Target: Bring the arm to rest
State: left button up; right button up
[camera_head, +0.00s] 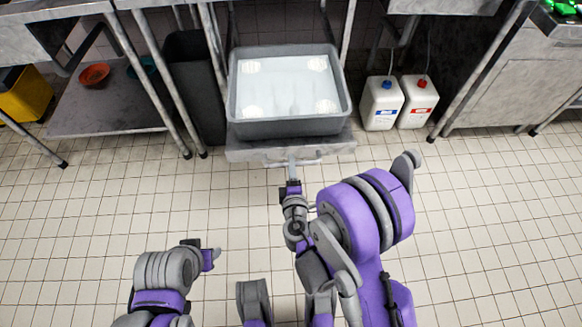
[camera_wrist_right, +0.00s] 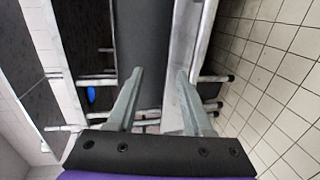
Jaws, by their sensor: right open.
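My right gripper (camera_head: 291,170) is at the front edge of a grey metal platform, by its bar handle (camera_head: 308,162). Its two grey fingers are apart in the right wrist view (camera_wrist_right: 160,82), with nothing held between them. A metal bar shows behind the fingers there; I cannot tell whether they touch it. My left arm is folded low at the left, and its purple and black end (camera_head: 208,259) shows no clear fingers.
A grey tub (camera_head: 290,128) with whitish contents and several pale round shapes stands on the platform (camera_head: 240,150). Two white jugs (camera_head: 381,105) (camera_head: 418,103) stand right of it. A dark bin (camera_head: 195,85) and a metal shelf table (camera_head: 105,110) are left. The tiled floor in front is clear.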

dwell(0.3)
jog(key=s+d+r+m+g+h, duration=0.2)
jog(key=s+d+r+m+g, duration=0.1)
jog(key=d+m, duration=0.3)
jog(key=s+d+r+m+g+h, duration=0.2)
jog(key=s+d+r+m, duration=0.15)
jog(key=d, duration=0.45)
jog(key=s+m+g+y, duration=0.4)
jog(key=s+m+g, duration=0.3)
jog(key=s, duration=1.2)
pick_arm(q)
notch_tip(320, 180, up, 27)
jog(key=t+p, duration=0.1)
jog(key=p, duration=2.3)
jog(key=shift+w+r, duration=0.2)
jog(key=shift+w, duration=0.25)
pick_arm(e)
notch_tip(320, 180, up, 28)
jog(key=w+m+t, duration=0.1)
jog(key=shift+a+r+t, duration=0.2)
jog(key=shift+t, duration=0.2)
pick_arm(q)
jog(key=shift+s, duration=0.1)
